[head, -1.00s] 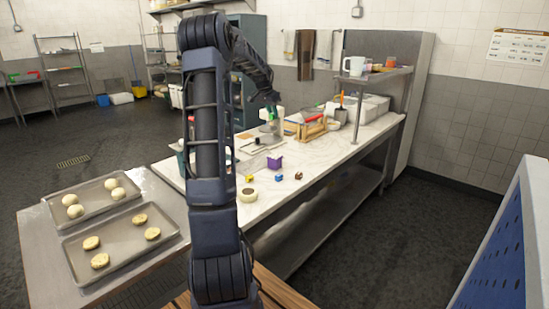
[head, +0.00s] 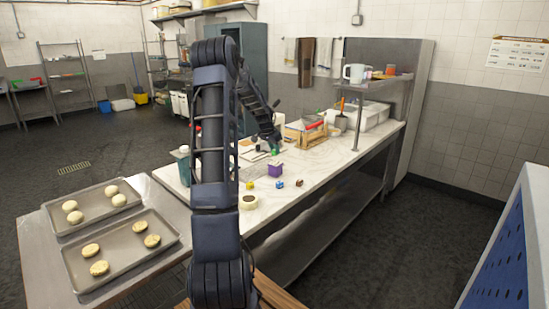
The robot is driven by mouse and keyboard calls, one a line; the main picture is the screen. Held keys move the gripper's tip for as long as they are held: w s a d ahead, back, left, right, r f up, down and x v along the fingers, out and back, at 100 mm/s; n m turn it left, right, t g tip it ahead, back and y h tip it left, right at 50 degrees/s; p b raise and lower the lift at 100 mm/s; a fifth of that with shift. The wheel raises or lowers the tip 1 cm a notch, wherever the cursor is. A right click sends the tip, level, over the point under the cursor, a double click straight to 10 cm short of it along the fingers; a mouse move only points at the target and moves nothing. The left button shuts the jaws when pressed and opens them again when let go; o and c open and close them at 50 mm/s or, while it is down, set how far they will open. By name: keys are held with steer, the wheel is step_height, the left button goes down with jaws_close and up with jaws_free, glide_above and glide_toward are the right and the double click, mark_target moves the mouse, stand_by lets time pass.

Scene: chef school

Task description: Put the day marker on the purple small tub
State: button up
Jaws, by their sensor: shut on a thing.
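The purple small tub (head: 275,171) stands on the white marble counter, right of my arm's column. My gripper (head: 274,145) is above it, pointing down, and is shut on a small green piece (head: 275,152), which looks like the day marker. The green piece is just above the tub's top in the picture; I cannot tell whether it touches. Small yellow (head: 250,185), blue (head: 279,184) and brown (head: 299,183) pieces lie on the counter in front of the tub.
A round cream-coloured bowl (head: 248,202) stands near the counter's front edge. A wooden rack (head: 306,133) stands behind the tub. Two trays with dough rounds (head: 122,258) are on the steel table at left.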

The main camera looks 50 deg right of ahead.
mark_target(274, 155)
steer(key=shift+f, duration=2.2)
steer(key=shift+f, duration=0.15)
steer(key=o, duration=0.9)
steer(key=shift+o, duration=0.2)
steer(key=v, duration=1.2)
steer(key=shift+r, duration=0.25)
